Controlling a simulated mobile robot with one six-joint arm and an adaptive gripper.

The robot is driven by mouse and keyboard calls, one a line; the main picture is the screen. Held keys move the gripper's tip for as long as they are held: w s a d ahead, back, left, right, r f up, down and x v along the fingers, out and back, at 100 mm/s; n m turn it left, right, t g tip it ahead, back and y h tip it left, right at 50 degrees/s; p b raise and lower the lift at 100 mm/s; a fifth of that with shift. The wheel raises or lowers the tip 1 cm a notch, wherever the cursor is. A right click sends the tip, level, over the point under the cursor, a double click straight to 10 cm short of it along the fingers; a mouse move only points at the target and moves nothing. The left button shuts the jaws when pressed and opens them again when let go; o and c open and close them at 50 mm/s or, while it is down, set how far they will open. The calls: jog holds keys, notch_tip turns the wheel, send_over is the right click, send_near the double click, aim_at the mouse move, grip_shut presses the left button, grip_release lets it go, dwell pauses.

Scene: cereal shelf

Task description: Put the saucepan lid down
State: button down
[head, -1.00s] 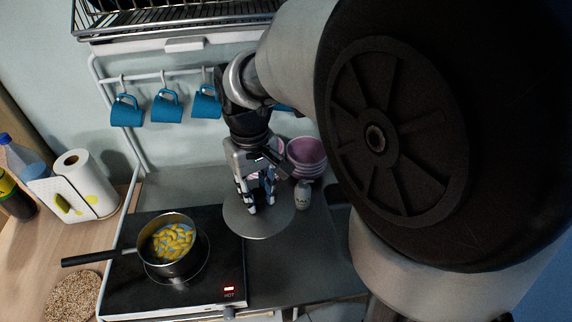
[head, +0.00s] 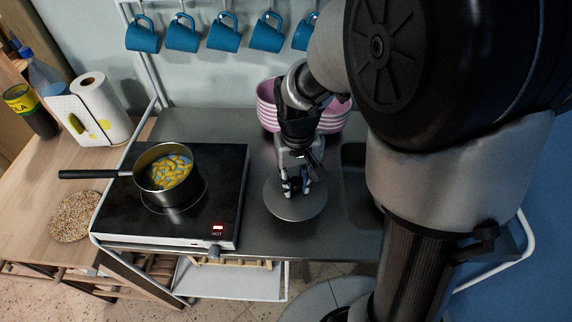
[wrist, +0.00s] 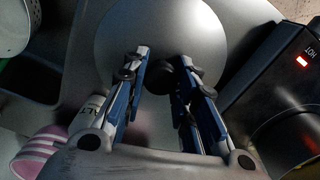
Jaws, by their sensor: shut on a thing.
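The saucepan lid (head: 282,207) is a round grey disc, right of the hotplate and over the metal counter. My gripper (head: 296,184) is above it, pointing down, with its fingers shut on the lid's dark knob. In the wrist view the lid (wrist: 160,28) spreads beyond the fingertips (wrist: 160,72), and the knob sits between them. The lid looks roughly level and close to the counter; I cannot tell whether it touches. The saucepan (head: 170,189), with yellow pieces inside, stands uncovered on the hotplate (head: 115,208).
Pink striped bowls (head: 268,104) stand behind my gripper. The hotplate shows a red HOT light (head: 217,229). Bare counter (head: 255,228) lies between the hotplate and the lid. Blue mugs (head: 225,36) hang behind.

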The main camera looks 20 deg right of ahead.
jog(key=shift+f+b, duration=0.95)
jog(key=shift+f, duration=2.05)
jog(key=shift+f, duration=0.25)
jog(key=c, duration=1.3)
grip_release()
jog(key=shift+r, duration=0.1)
notch_tip(320, 180, up, 12)
jog(key=p, duration=0.4)
jog(key=shift+r, duration=0.25)
notch_tip(320, 180, up, 7)
jog(key=t, duration=0.2)
send_over(295, 195)
jog(key=s, duration=0.4)
jog(key=s+r+t, duration=0.2)
jog(key=s+r, duration=0.2)
jog(key=s, duration=0.5)
jog(key=shift+s+d+n+t, duration=0.3)
jog(key=shift+d, duration=0.05)
jog(key=shift+r, duration=0.1)
